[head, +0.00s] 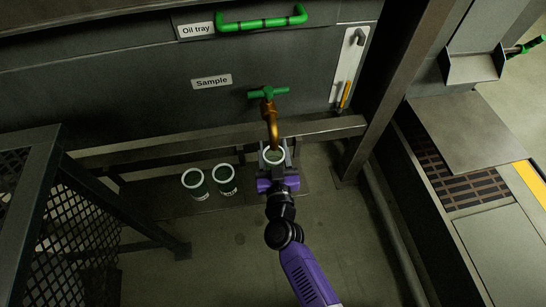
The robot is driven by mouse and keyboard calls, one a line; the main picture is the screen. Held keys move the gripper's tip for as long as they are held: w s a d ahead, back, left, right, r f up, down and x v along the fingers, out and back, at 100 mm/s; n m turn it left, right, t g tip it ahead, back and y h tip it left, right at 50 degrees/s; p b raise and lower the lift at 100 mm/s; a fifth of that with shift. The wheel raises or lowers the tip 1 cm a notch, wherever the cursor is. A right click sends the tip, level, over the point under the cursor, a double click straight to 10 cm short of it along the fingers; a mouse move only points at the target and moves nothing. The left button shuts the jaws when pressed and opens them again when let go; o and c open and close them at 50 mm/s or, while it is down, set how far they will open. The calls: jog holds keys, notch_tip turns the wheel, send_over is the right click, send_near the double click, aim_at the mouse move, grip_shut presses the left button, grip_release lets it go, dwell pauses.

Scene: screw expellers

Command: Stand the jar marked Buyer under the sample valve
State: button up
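The sample valve (270,110) has a green handle and a brass spout that curves down from the grey panel. A jar (274,158) with a pale rim is at the spout's lower end, between the fingers of my gripper (274,154). The fingers appear to touch it on both sides. Its label is hidden, and I cannot tell whether its base touches the floor.
A sign marked Sample (211,81) is on the panel. A grey beam (220,137) runs behind the jars and a dark post (397,85) stands at right. A mesh-sided frame (75,215) stands at left. The floor (215,250) in front of the two jars is clear.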

aim_at(273, 155)
jog(key=shift+f+b, duration=1.55)
jog(key=shift+f, duration=0.1)
jog(key=shift+f, duration=0.2)
jog(key=o, duration=1.4)
jog(key=shift+r, duration=0.25)
jog(key=p+v, duration=0.5)
jog(key=v, duration=0.7)
jog(key=shift+s+f, duration=0.1)
